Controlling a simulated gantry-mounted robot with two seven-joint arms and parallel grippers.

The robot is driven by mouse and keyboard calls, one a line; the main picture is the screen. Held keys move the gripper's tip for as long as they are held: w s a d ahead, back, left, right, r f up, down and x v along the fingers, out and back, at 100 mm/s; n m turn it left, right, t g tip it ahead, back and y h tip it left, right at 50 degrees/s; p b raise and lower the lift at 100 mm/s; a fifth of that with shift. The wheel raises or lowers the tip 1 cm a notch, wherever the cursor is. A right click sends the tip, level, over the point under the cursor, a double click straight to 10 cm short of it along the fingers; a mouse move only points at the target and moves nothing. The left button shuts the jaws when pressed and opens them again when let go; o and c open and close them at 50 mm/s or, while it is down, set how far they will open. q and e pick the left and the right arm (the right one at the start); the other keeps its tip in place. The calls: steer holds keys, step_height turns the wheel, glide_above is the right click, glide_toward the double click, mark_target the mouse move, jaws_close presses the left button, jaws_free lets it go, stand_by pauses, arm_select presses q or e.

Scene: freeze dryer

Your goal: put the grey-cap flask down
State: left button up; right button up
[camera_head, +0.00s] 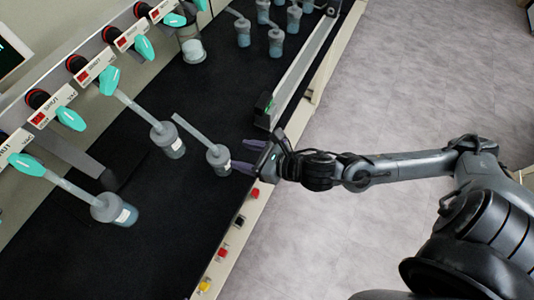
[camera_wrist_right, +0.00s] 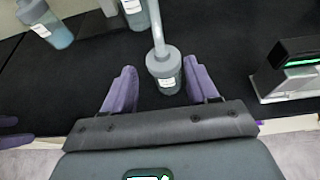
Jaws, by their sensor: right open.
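The grey-cap flask (camera_head: 218,158), with bluish contents, a white label and a long grey tube from its top, stands on the black bench top (camera_head: 165,240) near its front edge. My right gripper (camera_head: 243,156) is open on the front side of this flask. In the right wrist view the flask (camera_wrist_right: 165,74) shows between the two spread purple fingers, with a gap on each side. Purple finger-like shapes (camera_wrist_right: 14,140) at that view's left edge may belong to my left gripper. Their opening does not show, and the head view shows no left gripper.
Two similar flasks (camera_head: 168,140) (camera_head: 115,210) stand nearer the dryer, their tubes leading to teal-handled ports (camera_head: 70,118). Several more flasks (camera_head: 275,42) stand at the top. A metal rail with a black end block (camera_head: 264,110) lies close beside the right gripper. Coloured buttons (camera_head: 222,252) line the front edge.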

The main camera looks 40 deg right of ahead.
arm_select(q)
steer(key=shift+a, duration=0.2)
arm_select(e)
steer(key=s+d+f+n+g+h, duration=0.1)
steer(key=s+f+n+g, duration=0.3)
steer(key=n, duration=1.3)
steer(key=s+d+f+n+g+h, duration=0.2)
steer(key=s+f+n+g, duration=0.3)
steer(key=s+f+n, duration=0.4)
steer(key=s+n+h, duration=0.1)
steer(key=n, duration=0.6)
steer(key=shift+s+d+f+n+h, duration=0.15)
steer(key=shift+s+f+n+h, duration=0.05)
steer(key=shift+s+n+h, duration=0.2)
steer(key=shift+w, duration=0.1)
